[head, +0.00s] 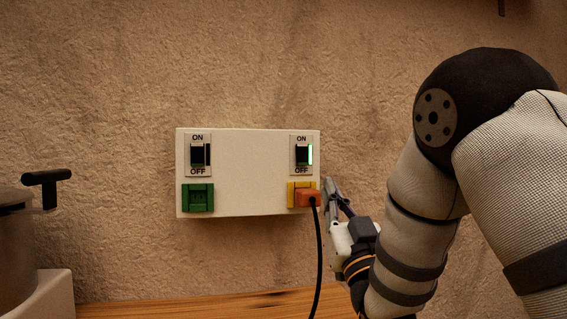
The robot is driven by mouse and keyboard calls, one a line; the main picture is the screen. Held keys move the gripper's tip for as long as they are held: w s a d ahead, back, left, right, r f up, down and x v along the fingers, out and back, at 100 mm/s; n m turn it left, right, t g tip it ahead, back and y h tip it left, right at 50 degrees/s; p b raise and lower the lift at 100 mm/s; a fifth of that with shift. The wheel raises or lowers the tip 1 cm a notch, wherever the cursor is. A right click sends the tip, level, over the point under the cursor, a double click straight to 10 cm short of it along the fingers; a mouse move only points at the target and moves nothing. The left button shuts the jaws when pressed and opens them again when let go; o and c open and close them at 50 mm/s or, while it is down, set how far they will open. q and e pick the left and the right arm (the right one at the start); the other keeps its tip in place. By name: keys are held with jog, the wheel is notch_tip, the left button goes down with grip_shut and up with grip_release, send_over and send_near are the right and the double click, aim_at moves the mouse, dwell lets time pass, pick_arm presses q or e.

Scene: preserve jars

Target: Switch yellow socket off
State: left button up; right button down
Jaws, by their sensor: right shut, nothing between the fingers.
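A white socket panel (247,175) is on the wall. The yellow socket (293,192) is at its lower right, with an orange plug (306,198) in it. My right gripper (328,184) is shut and empty, just right of the plug and near the panel's lower right edge. I cannot tell whether it touches the panel. My left gripper is not in view.
A green socket (198,197) sits at the panel's lower left under a second switch (198,155), whose indicator is dark. A black cord (319,262) hangs from the plug. A pot (14,245) stands at the left. A wooden counter (200,304) runs below.

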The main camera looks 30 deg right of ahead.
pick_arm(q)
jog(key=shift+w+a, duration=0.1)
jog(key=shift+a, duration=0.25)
pick_arm(e)
jog(key=shift+a, duration=0.3)
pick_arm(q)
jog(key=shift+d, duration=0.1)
pick_arm(e)
jog(key=shift+d, duration=0.15)
send_near(304, 148)
notch_tip(304, 148, up, 3)
jog(key=w, duration=0.3)
jog(key=shift+w+d, duration=0.2)
jog(key=shift+d, duration=0.15)
